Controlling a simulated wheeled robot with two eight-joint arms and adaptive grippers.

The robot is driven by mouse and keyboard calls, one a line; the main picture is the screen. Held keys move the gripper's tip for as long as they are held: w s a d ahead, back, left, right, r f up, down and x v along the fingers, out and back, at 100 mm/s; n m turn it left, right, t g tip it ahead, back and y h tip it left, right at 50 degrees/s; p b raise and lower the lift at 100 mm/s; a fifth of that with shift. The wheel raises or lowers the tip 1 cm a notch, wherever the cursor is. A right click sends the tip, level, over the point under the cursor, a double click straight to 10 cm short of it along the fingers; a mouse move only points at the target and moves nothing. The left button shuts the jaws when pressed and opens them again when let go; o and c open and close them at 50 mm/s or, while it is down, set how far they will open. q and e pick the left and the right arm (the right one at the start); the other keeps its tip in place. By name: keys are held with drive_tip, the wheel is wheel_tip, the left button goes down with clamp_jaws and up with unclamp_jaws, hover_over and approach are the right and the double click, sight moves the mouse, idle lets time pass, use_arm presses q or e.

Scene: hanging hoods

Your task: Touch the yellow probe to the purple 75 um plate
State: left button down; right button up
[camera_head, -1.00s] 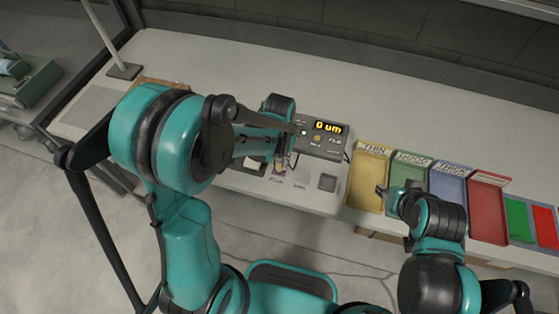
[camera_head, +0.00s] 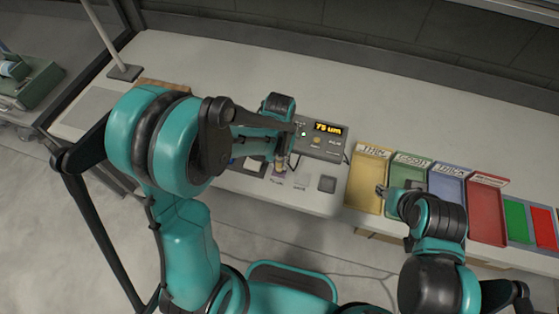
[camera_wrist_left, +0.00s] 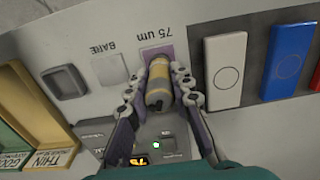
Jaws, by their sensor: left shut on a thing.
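The yellow probe (camera_wrist_left: 158,88) is a short cylinder held between the fingers of my left gripper (camera_wrist_left: 160,98) in the left wrist view. The purple plate (camera_wrist_left: 152,50), marked 75 um, lies right at the probe's far end, partly hidden by it. The probe's end appears to be on the plate; the contact itself is hidden. In the head view my left gripper (camera_head: 281,158) is over the near part of the bench, largely covered by my arm. The gauge display (camera_head: 327,128) reads 75 um. My right gripper (camera_head: 384,190) is above the yellow and green trays.
A BARE plate (camera_wrist_left: 110,69) and a dark square pad (camera_wrist_left: 64,82) lie beside the purple plate. White (camera_wrist_left: 225,70) and blue (camera_wrist_left: 289,60) panels lie on its other side. Yellow (camera_head: 368,165), green, blue and red (camera_head: 487,207) trays stand right of the gauge. The bench behind is clear.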

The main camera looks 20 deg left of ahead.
use_arm(q)
drive_tip(key=shift+r+p, duration=1.9)
drive_tip(key=shift+r, duration=1)
drive_tip(key=shift+f, duration=0.1)
